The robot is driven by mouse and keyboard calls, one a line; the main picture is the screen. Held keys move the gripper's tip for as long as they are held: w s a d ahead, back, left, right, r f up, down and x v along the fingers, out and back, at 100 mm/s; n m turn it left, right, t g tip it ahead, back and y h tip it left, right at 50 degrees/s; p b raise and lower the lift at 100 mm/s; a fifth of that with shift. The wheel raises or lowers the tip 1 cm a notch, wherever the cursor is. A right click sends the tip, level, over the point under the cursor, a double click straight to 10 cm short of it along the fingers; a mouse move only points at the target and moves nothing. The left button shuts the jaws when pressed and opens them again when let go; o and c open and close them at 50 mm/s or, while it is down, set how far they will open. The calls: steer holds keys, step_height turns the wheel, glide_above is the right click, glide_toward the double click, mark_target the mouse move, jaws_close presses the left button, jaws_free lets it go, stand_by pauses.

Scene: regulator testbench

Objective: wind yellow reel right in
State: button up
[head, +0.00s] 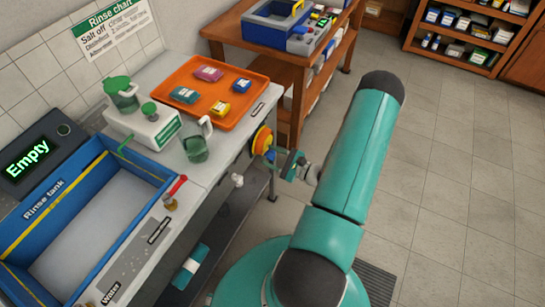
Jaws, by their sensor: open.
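The yellow reel (261,141) is a round yellow and orange disc on the right end of the bench, below the worktop edge. It faces towards my arm. My gripper (274,156) is at the lower right of the reel, close beside it, and is open. The fingertips are small and partly lost against the reel's edge, so I cannot tell whether they touch it. No handle on the reel can be made out clearly.
An orange tray (217,114) with several small packs sits on the worktop above the reel. A clear jug (196,146) and a blue rinse tank (32,240) are further left. A wooden bench (240,30) stands behind. Tiled floor (455,190) is clear on the right.

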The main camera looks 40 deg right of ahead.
jaws_close()
steer(key=shift+r+m, duration=0.1)
steer(key=shift+m, duration=0.3)
steer(key=shift+a+r+m, duration=0.1)
steer(key=shift+r+m, duration=0.2)
steer(key=shift+m, duration=0.55)
steer(key=shift+a+r+m, duration=0.1)
steer(key=shift+r+m, duration=0.15)
steer(key=shift+m, duration=0.65)
steer(key=shift+r+m, duration=0.3)
steer(key=shift+m, duration=0.55)
jaws_free()
steer(key=shift+s, duration=0.1)
steer(key=v, duration=1.3)
steer(key=shift+s, duration=0.4)
